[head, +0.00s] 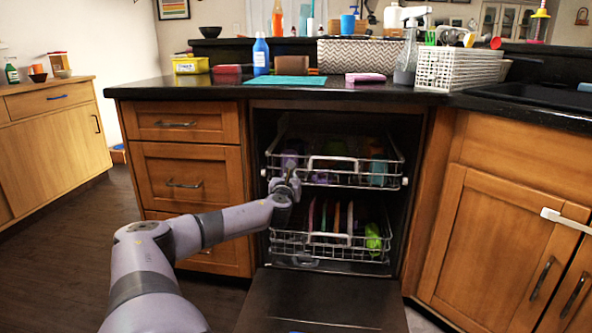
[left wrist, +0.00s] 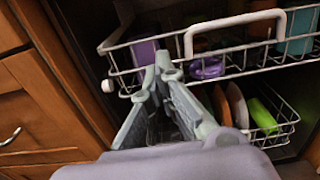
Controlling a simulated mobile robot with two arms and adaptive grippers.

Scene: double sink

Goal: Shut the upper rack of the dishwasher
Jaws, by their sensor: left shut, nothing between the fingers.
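The upper rack (head: 386,183) of the dishwasher is pulled out past the opening, with its white front handle (head: 333,159) facing me. It holds purple and teal dishes. My left gripper (head: 291,168) is at the left part of the rack's front, with its fingers shut and empty. In the left wrist view, the fingertips (left wrist: 163,62) overlap the rack's front rim (left wrist: 118,48), left of the white handle (left wrist: 236,22). I cannot tell whether they touch it. My right gripper is not in view.
The lower rack (head: 330,240) is also out, with plates and a green item (head: 373,240). The dishwasher door (head: 320,300) is folded down in front. Wooden drawers (head: 190,180) stand left and cabinets (head: 500,230) right. The black counter (head: 215,88) above holds several items.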

